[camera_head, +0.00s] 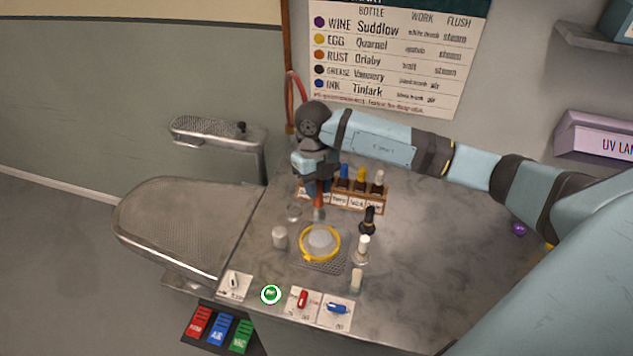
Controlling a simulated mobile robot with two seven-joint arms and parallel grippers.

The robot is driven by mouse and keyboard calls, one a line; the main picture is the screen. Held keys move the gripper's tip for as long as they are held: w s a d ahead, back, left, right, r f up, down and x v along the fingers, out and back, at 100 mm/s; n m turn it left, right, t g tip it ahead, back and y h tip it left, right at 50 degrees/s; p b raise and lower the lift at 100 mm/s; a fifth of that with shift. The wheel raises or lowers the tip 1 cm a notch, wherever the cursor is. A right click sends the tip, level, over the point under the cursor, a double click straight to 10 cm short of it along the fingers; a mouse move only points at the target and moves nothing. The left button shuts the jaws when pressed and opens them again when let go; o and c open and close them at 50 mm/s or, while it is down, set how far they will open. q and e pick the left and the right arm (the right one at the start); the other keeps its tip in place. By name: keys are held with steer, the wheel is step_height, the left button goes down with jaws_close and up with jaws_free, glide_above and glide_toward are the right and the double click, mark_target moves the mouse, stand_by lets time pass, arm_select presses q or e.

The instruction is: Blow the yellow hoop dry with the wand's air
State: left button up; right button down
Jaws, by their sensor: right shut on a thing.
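The yellow hoop (305,253) lies on the worktop around a pale round patch of cloth, over a perforated grate (325,266). My right gripper (318,182) is above and behind the hoop, shut on the wand (319,213). The wand points down, its grey tip just beyond the hoop's far edge and apparently above the worktop. A red hose (291,90) loops up behind my gripper. Whether air flows, or the cloth is wet, I cannot tell. My left gripper is not in view.
A rack of capped bottles (372,203) stands behind the hoop. A dark-topped bottle (369,219) and pale-topped ones stand at its right, a small grey cup (280,237) at its left. Red, blue and green pedals (217,329) sit below the front edge, near a lit green button (270,294).

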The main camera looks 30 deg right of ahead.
mark_target(317, 202)
steer(key=shift+f+b, duration=0.4)
steer(key=shift+f, duration=0.45)
steer(key=shift+f+b, duration=1.2)
steer(key=shift+f, duration=0.8)
